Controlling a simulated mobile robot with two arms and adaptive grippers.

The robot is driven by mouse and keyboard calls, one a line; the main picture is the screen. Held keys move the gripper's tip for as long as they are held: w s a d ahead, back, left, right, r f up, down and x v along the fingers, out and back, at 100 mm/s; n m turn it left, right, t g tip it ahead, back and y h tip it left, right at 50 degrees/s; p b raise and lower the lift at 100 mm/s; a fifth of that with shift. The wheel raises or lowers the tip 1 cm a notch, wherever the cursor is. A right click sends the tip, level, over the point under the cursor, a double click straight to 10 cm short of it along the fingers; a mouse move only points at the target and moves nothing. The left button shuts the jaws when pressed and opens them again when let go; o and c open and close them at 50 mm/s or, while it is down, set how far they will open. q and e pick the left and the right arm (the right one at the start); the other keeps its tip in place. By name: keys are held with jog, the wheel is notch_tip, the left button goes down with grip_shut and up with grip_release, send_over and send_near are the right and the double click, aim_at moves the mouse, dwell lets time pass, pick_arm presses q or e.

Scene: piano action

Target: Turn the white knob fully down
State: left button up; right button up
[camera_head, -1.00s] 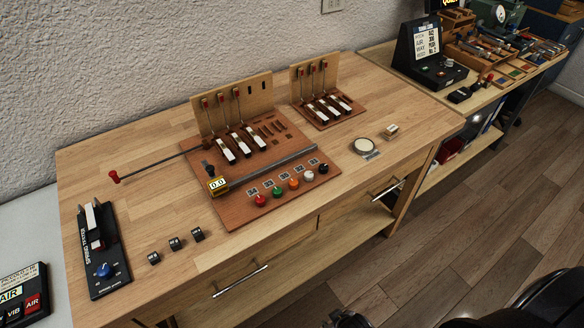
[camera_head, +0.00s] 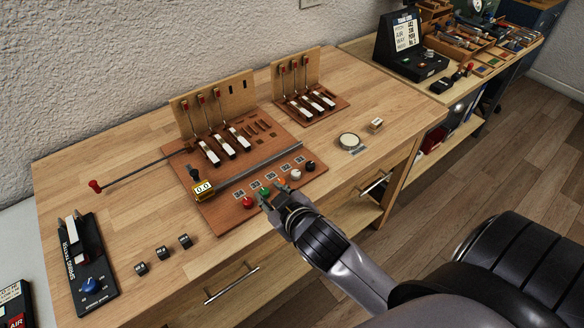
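The white knob (camera_head: 296,174) stands in the row of coloured knobs along the front of the reddish-brown action board (camera_head: 225,214). It lies between the orange knob and the black knob. My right gripper (camera_head: 277,199) reaches in from the lower right, over the front edge of the board. Its fingers look spread and empty, just left of and nearer than the white knob, apart from it in the picture. My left gripper is not in view.
The red knob (camera_head: 248,202), green knob (camera_head: 264,191), orange knob (camera_head: 281,183) and black knob (camera_head: 310,166) flank the white one closely. A metal rail (camera_head: 260,163) runs behind them. A round pale disc (camera_head: 349,141) lies to the right. The table front between has bare wood.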

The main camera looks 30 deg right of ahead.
jog(key=w+a+r+n+t+y, duration=0.3)
jog(key=w+r+n+t, duration=0.1)
jog(key=r, duration=0.5)
jog(key=w+a+r+n+t+y, duration=0.3)
jog(key=w+a+r+t, duration=0.15)
jog(key=r, duration=0.45)
jog(key=s+a+r+n+g+y, duration=0.1)
jog(key=a+r+n+g+y, duration=0.2)
jog(key=a+n+g+y, duration=0.55)
jog(key=s+a+r+n+g+y, duration=0.25)
jog(key=n+y, duration=0.35)
jog(key=n, duration=0.6)
jog(key=n+g+h, duration=0.5)
jog(key=g+h, duration=0.5)
jog(key=h, duration=0.9)
send_near(296, 172)
jog(key=f+p, duration=0.1)
jog(key=f, duration=0.3)
jog(key=f+p, duration=0.2)
jog(key=f, duration=0.3)
jog(key=shift+a, duration=0.2)
